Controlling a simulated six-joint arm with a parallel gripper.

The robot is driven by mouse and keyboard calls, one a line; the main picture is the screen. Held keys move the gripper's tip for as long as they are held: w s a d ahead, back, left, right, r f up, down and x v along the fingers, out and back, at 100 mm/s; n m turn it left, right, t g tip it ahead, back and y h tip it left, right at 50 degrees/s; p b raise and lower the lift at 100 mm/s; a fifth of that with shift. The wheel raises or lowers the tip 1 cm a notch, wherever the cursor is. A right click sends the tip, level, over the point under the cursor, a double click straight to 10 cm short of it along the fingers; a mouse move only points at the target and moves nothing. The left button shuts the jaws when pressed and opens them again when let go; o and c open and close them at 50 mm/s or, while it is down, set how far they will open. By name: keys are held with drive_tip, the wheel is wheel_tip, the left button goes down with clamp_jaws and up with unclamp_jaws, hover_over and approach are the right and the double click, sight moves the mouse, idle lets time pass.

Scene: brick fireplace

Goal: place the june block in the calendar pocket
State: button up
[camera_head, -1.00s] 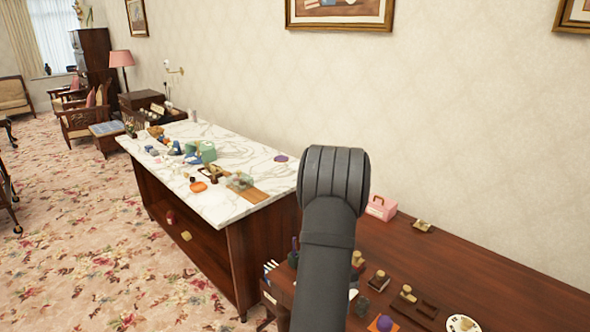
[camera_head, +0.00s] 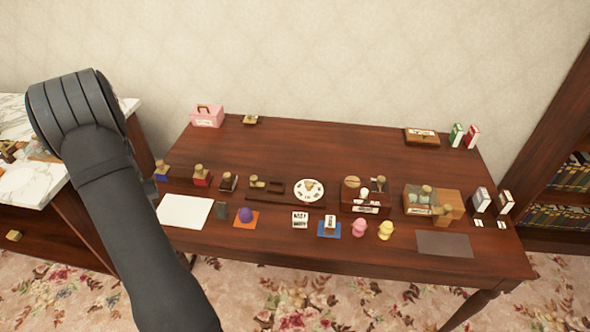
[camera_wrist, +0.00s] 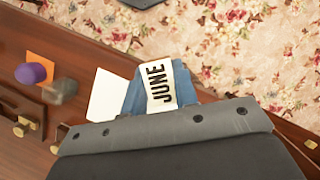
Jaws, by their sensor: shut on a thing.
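In the head view my arm hides the gripper and block. I cannot tell for sure which thing is the calendar pocket; a wooden holder with a white label (camera_head: 366,209) and a white block on a blue mat (camera_head: 330,223) stand mid-table.
A white sheet (camera_head: 186,211) lies at the table's left, by a purple knob on an orange mat (camera_head: 246,216). Stamps, a round white dial (camera_head: 309,190), pink and yellow pieces and a glass-sided box (camera_head: 420,200) line the table. The back middle is clear.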

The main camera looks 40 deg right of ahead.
drive_tip(key=w+d+r+m+y, duration=0.1)
drive_tip(key=w+d+r+m, duration=0.25)
drive_tip(key=r, duration=0.35)
drive_tip(key=w+d+m+t+y, duration=0.25)
drive_tip(key=d+m, duration=0.55)
drive_tip(key=d, duration=0.4)
drive_tip(key=m+t+h, duration=0.6)
drive_tip(key=m, duration=2.1)
hover_over(332, 177)
drive_tip(key=s, duration=0.1)
wheel_tip(332, 177, down, 7)
drive_tip(key=f, duration=0.7)
drive_tip(key=shift+s+a, duration=0.2)
drive_tip(key=shift+a, duration=0.2)
drive_tip(key=shift+f, duration=0.1)
drive_tip(key=o, duration=0.9)
drive_tip(key=shift+o, duration=0.2)
